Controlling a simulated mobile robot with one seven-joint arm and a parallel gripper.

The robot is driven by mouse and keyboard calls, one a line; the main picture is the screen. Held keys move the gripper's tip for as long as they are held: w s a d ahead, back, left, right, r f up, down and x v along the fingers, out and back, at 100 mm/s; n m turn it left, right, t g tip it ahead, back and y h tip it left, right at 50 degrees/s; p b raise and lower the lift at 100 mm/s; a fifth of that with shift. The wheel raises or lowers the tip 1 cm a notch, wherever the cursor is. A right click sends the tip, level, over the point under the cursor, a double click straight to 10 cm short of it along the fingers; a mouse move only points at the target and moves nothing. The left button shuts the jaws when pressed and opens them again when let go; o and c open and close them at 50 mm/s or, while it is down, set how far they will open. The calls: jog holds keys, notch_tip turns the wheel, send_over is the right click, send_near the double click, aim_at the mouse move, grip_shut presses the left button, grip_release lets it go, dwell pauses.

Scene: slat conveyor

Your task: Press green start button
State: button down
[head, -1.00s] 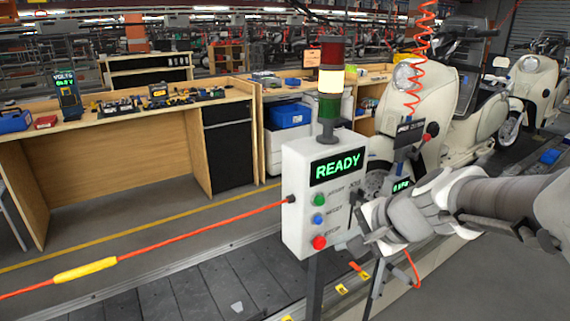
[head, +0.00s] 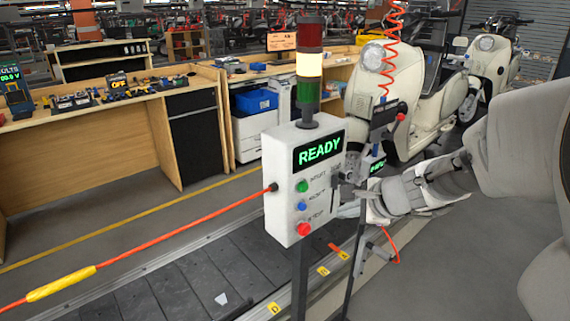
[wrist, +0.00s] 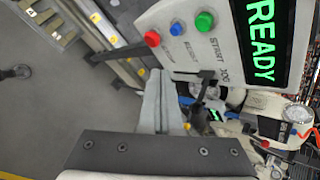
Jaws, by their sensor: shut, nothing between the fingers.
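The green start button (head: 303,186) is the top button on the front of a white control box (head: 283,215). A blue button (head: 302,206) and a red button (head: 304,229) sit below it. The box's screen (head: 320,151) reads READY in green. In the wrist view the green button (wrist: 204,20) is at the top, labelled START, with the red button farther left. My gripper (head: 340,193) is shut and empty, just right of the button column in the head view. In the wrist view its fingers (wrist: 160,85) point toward the box, below the buttons and apart from the green one.
A stack light (head: 309,65) stands on the box, its middle section lit. An orange cable (head: 180,232) runs left from the box over the slat conveyor (head: 190,290). A cream scooter (head: 400,110) and a hanging tool on a red coiled hose (head: 390,50) are behind my arm.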

aim_at(304, 187)
jog(key=w+a+p, duration=0.1)
jog(key=w+a, duration=0.4)
jog(key=w, duration=0.2)
jog(key=shift+a+p, duration=0.15)
jog(key=shift+p, duration=0.15)
dwell(1.9)
jog(key=shift+w+a, duration=0.2)
jog(key=shift+w, duration=0.2)
